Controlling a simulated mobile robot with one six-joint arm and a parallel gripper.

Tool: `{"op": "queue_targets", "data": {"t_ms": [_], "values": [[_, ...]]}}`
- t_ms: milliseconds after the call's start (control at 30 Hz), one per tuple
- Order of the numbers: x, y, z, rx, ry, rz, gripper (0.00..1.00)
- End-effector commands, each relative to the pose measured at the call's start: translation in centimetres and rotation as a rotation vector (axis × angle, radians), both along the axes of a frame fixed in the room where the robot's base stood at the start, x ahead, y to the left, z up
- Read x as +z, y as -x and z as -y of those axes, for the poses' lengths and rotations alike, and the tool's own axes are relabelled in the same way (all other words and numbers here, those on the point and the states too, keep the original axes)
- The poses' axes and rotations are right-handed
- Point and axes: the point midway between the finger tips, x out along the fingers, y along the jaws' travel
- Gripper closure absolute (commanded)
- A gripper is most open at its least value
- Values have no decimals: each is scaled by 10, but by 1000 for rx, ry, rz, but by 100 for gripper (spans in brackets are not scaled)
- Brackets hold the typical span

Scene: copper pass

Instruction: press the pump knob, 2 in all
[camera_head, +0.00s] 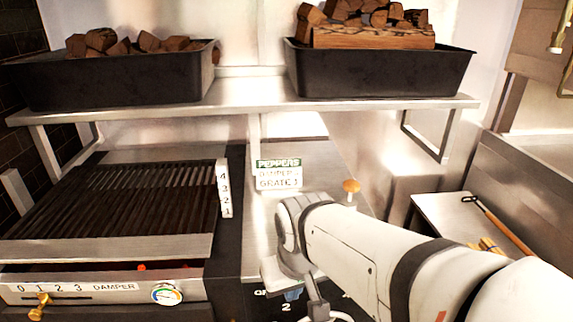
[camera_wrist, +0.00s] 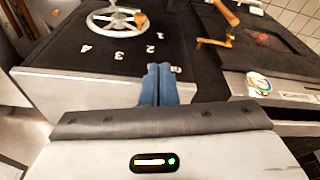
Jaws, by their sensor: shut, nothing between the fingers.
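No part is clearly marked as the pump knob. In the head view an orange round knob (camera_head: 351,186) stands on a thin stem on the steel counter, just beyond my arm. In the wrist view a metal handwheel (camera_wrist: 117,19) with a wooden knob (camera_wrist: 140,20) sits on the dark panel beyond my fingers. I cannot tell whether the two knobs are the same one. My gripper (camera_head: 292,295) has blue fingers and is low over the dark numbered panel. In the wrist view my gripper (camera_wrist: 160,70) is shut and empty, apart from the wheel.
A shelf (camera_head: 240,97) overhead bears wood bins. A side table (camera_head: 440,210) with a long-handled tool (camera_head: 500,227) is at right.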

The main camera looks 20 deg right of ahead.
Motion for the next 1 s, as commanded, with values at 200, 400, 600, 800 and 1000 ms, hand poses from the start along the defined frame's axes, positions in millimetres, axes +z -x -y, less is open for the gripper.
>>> {"op": "queue_targets", "data": {"t_ms": [200,400,600,800,1000], "values": [[41,-57,19,-124,-128,76,100],[98,-159,87,-390,-291,271,100],[132,-221,188,-648,-350,456,100],[142,-240,256,-803,-352,556,100],[143,-243,274,-842,-350,582,100]]}}
